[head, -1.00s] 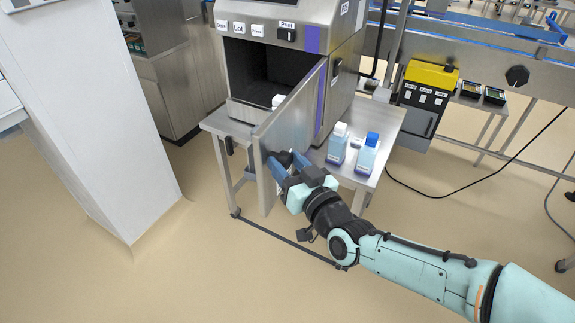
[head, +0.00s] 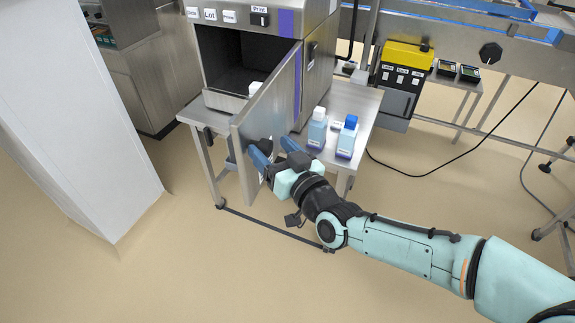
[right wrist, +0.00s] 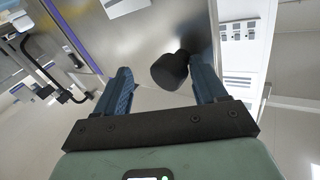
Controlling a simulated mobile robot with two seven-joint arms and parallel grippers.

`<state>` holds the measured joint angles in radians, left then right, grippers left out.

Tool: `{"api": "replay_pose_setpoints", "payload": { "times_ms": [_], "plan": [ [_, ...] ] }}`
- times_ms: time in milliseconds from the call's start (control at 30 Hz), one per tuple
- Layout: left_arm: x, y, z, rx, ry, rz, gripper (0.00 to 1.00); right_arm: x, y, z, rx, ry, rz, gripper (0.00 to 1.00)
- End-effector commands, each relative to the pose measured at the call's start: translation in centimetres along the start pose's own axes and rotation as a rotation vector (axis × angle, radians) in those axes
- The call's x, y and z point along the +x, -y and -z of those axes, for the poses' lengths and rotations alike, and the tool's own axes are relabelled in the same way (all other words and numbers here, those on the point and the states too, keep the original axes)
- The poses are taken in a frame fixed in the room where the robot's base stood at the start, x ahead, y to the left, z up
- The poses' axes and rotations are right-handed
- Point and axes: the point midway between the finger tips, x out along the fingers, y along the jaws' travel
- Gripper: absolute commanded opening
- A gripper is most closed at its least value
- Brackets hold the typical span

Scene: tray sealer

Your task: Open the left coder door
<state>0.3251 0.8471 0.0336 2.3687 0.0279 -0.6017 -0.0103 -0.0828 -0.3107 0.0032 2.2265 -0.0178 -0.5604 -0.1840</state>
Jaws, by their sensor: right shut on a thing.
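The left coder door (head: 274,103) is a steel panel standing open, swung out towards me from the front of the coder box (head: 322,60). The dark chamber (head: 232,68) behind it shows, with a small white item (head: 255,88) inside near the front. My right gripper (head: 273,150) is at the outer face of the door, near its free edge. In the right wrist view the black door knob (right wrist: 170,71) sits between my two blue fingers, and the gripper is shut on it. My left gripper is not in view.
A white column (head: 75,130) stands at the left. A yellow-topped unit (head: 405,75) is at the right. The floor in front is clear.

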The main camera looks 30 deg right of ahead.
Motion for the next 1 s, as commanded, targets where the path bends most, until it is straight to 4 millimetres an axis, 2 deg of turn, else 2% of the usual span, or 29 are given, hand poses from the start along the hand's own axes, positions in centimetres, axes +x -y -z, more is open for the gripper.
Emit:
{"api": "replay_pose_setpoints", "payload": {
  "times_ms": [33, 133, 400, 500, 700, 1000],
  "plan": [
    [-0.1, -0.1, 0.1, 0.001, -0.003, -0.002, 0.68, -0.7, -0.4, 0.5, 0.002, -0.013, -0.010, 0.65],
    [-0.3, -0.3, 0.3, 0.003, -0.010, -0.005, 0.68, -2.6, -0.2, 0.5, 0.001, -0.010, -0.007, 0.65],
    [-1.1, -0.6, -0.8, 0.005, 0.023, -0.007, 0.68, -8.9, 0.1, 0.3, -0.002, -0.003, 0.000, 0.65],
    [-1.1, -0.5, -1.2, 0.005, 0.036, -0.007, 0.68, -10.7, 0.1, 0.1, -0.003, -0.003, 0.001, 0.65],
    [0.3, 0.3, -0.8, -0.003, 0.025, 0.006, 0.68, -12.2, 0.1, -0.2, -0.004, 0.002, 0.003, 0.65],
    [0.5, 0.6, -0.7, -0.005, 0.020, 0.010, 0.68, -12.8, 0.3, -0.1, -0.004, 0.006, 0.005, 0.65]
  ]
}}
